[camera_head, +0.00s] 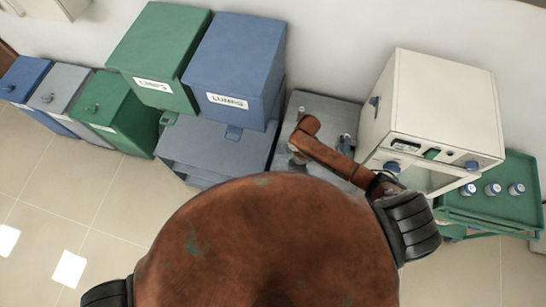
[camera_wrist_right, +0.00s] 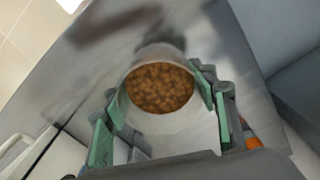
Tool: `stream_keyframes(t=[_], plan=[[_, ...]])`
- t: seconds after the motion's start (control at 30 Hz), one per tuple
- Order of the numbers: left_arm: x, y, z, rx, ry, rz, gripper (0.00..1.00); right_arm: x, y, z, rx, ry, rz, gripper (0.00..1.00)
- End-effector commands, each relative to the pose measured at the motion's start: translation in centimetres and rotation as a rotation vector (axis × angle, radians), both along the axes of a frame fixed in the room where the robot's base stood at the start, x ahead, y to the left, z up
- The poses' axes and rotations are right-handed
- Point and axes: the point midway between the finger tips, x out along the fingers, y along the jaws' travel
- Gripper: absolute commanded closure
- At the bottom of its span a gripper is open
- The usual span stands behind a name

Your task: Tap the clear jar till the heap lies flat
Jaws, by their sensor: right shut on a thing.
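The clear jar (camera_wrist_right: 177,121) shows in the right wrist view, seen from above through its open mouth. Brown lumps (camera_wrist_right: 160,86) cover the inside of it as a rounded patch; from this angle I cannot tell how high the heap stands in the middle. My right gripper (camera_wrist_right: 158,95) is shut on the jar, with green-padded fingers on both sides of its wall. In the head view my right arm bends down over the grey metal table (camera_head: 325,108), and the jar is hard to make out there. I cannot tell whether the jar touches the table. My left gripper is out of view.
A white furnace (camera_head: 440,100) stands right of the arm. A green cart (camera_head: 500,170) with three small blue-topped containers is beyond it. A green bin (camera_head: 160,50) and a blue bin labelled LUMPS (camera_head: 235,60) stand left. A small blue item (camera_head: 345,143) is on the table.

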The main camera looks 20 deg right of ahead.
Motion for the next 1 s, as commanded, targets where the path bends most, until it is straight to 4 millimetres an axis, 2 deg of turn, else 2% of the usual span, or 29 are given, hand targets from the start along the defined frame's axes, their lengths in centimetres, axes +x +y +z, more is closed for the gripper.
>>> stream_keyframes(t=[0.2, 0.23, 0.27, 0.37, 0.4, 0.67, 1.0], plan=[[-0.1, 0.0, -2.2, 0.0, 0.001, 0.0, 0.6, -0.1, 0.1, -4.5, 0.0, 0.003, -0.002, 0.73], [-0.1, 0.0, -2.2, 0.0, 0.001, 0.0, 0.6, 0.0, 0.1, -4.5, 0.0, 0.001, 0.0, 0.73], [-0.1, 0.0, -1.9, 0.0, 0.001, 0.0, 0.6, 0.0, 0.0, -4.2, 0.0, 0.0, 0.0, 0.77], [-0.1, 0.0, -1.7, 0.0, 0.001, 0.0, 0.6, 0.0, 0.0, -4.0, 0.0, 0.0, 0.001, 0.78], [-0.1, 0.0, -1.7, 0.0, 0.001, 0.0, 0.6, 0.0, 0.0, -3.9, 0.0, 0.0, 0.001, 0.45], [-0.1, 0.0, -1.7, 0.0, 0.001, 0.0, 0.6, 0.0, 0.0, -3.9, 0.0, 0.0, 0.0, 0.27], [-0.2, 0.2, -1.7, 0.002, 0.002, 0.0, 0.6, 0.0, 0.0, -3.6, 0.001, 0.001, 0.0, 0.27]])
